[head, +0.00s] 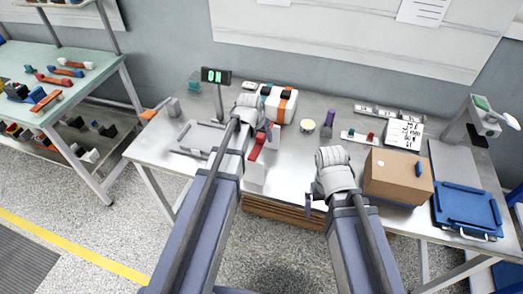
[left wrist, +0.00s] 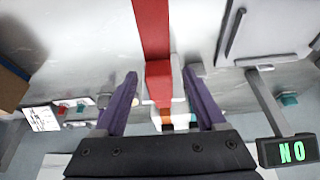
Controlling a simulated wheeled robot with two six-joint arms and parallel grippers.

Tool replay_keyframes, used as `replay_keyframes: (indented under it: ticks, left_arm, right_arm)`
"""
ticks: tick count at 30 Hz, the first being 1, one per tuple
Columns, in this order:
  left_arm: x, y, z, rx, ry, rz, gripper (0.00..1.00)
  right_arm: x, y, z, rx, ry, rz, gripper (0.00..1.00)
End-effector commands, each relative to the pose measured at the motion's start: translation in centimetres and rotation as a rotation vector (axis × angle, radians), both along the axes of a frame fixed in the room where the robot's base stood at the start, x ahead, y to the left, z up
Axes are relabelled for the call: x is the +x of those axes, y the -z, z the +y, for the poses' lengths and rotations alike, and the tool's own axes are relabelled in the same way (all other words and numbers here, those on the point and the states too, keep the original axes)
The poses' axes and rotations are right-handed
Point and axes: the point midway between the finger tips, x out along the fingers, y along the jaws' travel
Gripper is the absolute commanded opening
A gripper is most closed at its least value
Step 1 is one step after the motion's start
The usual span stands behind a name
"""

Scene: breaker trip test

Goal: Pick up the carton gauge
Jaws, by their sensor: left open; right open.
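A red bar (head: 257,146), which I take for the carton gauge, is near the table's front, by a white block (head: 255,173). In the left wrist view the red bar (left wrist: 152,35) runs from the top edge to between my purple fingertips. My left gripper (head: 270,130) is open over it, one finger on each side in the wrist view (left wrist: 161,76), with gaps showing. Whether the bar is fixed to the block is unclear. My right gripper (head: 309,205) is open and empty near the front edge, left of the brown carton; its second finger is hidden.
A blue case (head: 467,209) lies at right. A white and orange device (head: 280,104) and a green-lit display (head: 216,76) stand behind my left gripper. A grey tray (head: 200,137) lies left. A side table (head: 95,50) holds coloured parts.

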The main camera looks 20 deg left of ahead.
Motion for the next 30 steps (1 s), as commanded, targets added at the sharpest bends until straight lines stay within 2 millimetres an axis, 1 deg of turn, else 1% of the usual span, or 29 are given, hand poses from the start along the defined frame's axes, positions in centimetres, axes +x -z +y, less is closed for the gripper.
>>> replay_keyframes:
  ticks: [12,15,21,22,23,30]
  left_arm:
    - [1.9,4.5,-0.2,0.000,0.000,0.000,0.72]
    - [2.1,4.8,-0.3,0.000,0.000,0.000,0.72]
    - [2.0,4.6,-0.3,0.000,0.000,0.000,0.72]
    - [2.0,4.6,-0.3,0.000,0.000,0.000,0.71]
    - [2.0,4.6,-0.3,0.000,0.000,0.000,0.68]
    - [2.0,4.6,-0.3,0.000,0.000,0.000,0.41]
  right_arm:
    - [0.0,4.5,0.0,0.000,0.000,0.000,1.00]
    - [0.0,4.8,0.0,0.000,0.000,0.000,1.00]
    - [0.0,4.6,0.0,0.000,0.000,0.000,1.00]
    - [0.0,4.6,0.0,0.000,0.000,0.000,1.00]
    - [0.0,4.5,0.0,0.000,0.000,0.000,1.00]
    - [0.0,4.6,0.0,0.000,0.000,0.000,1.00]
